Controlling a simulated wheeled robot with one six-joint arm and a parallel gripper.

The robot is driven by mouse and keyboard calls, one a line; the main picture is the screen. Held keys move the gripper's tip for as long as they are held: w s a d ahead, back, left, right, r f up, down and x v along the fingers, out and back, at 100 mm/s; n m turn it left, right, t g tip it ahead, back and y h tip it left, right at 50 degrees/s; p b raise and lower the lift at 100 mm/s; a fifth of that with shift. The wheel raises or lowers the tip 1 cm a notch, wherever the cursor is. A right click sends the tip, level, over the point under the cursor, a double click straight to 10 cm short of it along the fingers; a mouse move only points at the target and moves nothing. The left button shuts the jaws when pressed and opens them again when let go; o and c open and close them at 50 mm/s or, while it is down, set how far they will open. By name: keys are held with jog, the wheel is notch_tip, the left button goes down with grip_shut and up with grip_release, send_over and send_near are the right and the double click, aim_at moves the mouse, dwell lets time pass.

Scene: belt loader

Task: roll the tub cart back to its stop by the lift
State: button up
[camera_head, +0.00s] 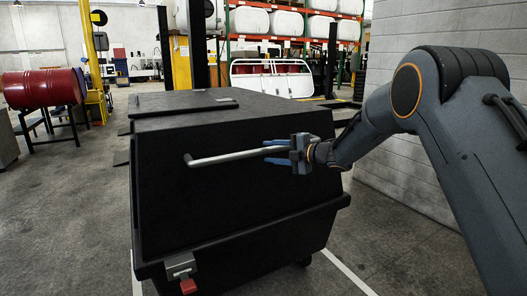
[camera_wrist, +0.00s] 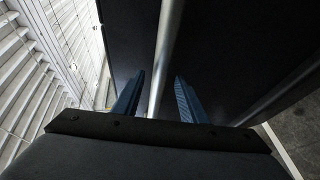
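The tub cart (camera_head: 240,190) is a large black lidded bin in front of me in the head view. A pale metal handle bar (camera_head: 225,157) runs across its near face. My gripper (camera_head: 269,151) reaches in from the right at the right part of this bar, one blue finger above it and one below. In the wrist view the bar (camera_wrist: 168,45) runs between the two fingers of my gripper (camera_wrist: 159,76), with gaps visible on both sides. The fingers are open. A grey bracket with a red tab (camera_head: 187,286) sits low on the cart's near left.
A dark mast beside a yellow post (camera_head: 180,62) stands behind the cart; I cannot tell if it is the lift. A grey block wall (camera_head: 420,175) is close on the right. White floor lines (camera_head: 348,272) run by the cart.

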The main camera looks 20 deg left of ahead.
aim_at(267, 152)
jog(key=shift+x, duration=2.05)
jog(key=shift+d, duration=0.1)
grip_shut()
